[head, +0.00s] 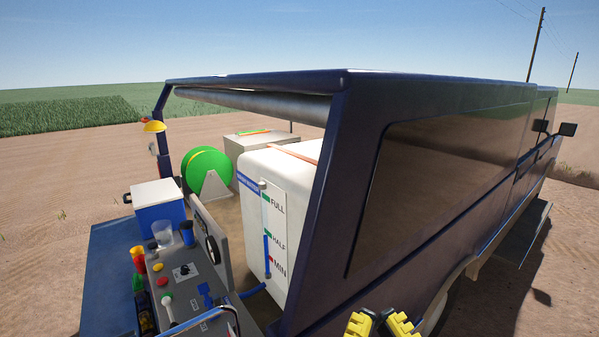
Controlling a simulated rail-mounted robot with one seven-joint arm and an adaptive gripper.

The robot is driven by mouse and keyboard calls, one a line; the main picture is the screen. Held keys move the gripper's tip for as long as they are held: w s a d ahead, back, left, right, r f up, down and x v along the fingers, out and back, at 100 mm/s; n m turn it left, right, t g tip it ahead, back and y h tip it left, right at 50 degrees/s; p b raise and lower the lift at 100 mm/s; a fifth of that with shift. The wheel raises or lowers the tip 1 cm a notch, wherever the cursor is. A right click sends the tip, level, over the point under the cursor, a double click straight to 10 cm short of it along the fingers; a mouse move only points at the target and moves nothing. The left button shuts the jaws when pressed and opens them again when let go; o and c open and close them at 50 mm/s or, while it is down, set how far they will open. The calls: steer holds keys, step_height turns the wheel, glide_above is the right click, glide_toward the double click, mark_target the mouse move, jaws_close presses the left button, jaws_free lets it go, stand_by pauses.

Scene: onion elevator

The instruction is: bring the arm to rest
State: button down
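My gripper (380,322) shows at the bottom edge of the head view, right of centre. I see nothing held in the gap. The rest of my gripper is cut off by the frame. It shows in front of the lower side of the dark blue van (440,95).
The van's open rear holds a white tank (300,185) with level marks and a green reel (208,168). A grey control panel (185,285) stands at lower left, with a blue-and-white box (158,215) behind it. Bare soil lies around the van.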

step_height(320, 180, up, 4)
steer(key=shift+f+p, duration=0.1)
steer(key=shift+p, duration=0.6)
stand_by(1.8)
step_height(320, 180, down, 43)
steer(key=b, duration=4.3)
